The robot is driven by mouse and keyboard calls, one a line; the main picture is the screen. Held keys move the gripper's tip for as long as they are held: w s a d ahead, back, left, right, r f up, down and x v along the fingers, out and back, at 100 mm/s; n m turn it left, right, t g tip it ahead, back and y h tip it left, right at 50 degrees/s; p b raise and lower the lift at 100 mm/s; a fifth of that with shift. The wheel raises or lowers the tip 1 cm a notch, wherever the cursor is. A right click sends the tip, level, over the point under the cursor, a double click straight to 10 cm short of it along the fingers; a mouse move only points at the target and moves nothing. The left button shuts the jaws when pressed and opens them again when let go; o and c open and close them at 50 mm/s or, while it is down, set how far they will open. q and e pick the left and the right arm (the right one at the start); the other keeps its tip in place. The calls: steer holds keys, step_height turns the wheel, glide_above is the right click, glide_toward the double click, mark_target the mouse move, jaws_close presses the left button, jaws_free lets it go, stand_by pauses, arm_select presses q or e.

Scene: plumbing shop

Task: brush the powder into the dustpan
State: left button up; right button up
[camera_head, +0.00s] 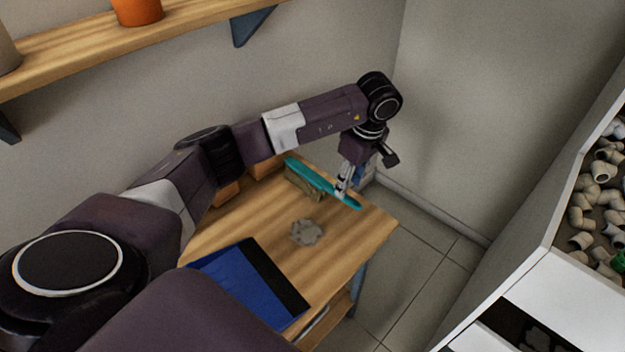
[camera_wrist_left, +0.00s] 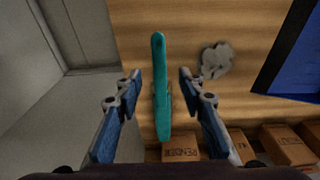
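A brush (camera_head: 323,181) with a teal handle and tan bristles rests on the wooden table (camera_head: 362,238) near its far edge. My left gripper (camera_head: 343,188) is over the handle. In the left wrist view the open fingers (camera_wrist_left: 160,78) stand on either side of the teal handle (camera_wrist_left: 162,110), with a gap visible on both sides. A grey powder patch (camera_head: 305,232) lies mid-table, and it also shows in the wrist view (camera_wrist_left: 216,60). The blue dustpan (camera_head: 236,277) with a black front strip lies nearer me, beside the powder. My right gripper is not in view.
Several cardboard boxes (camera_wrist_left: 181,148) stand along the table's wall side, partly hidden by my arm in the head view. A wall shelf (camera_head: 75,50) holds an orange pot (camera_head: 137,11). A bin of pipe fittings (camera_head: 590,205) is at right. Floor tiles (camera_head: 425,270) lie between.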

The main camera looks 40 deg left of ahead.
mark_target(346, 195)
arm_select(q)
steer(key=f+b, duration=0.2)
steer(key=f, duration=0.1)
steer(key=f+b, duration=0.1)
steer(key=f, duration=0.1)
steer(key=shift+w+a+f, duration=0.15)
steer(key=shift+a, duration=0.25)
steer(key=shift+f+b, duration=0.25)
steer(key=shift+b, duration=0.05)
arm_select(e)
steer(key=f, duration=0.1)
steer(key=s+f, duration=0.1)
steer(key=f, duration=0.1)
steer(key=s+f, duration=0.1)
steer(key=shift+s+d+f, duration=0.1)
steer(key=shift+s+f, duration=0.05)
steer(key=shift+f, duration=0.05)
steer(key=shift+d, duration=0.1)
arm_select(q)
jaws_close()
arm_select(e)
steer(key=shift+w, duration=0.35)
arm_select(q)
steer(key=shift+r, duration=0.15)
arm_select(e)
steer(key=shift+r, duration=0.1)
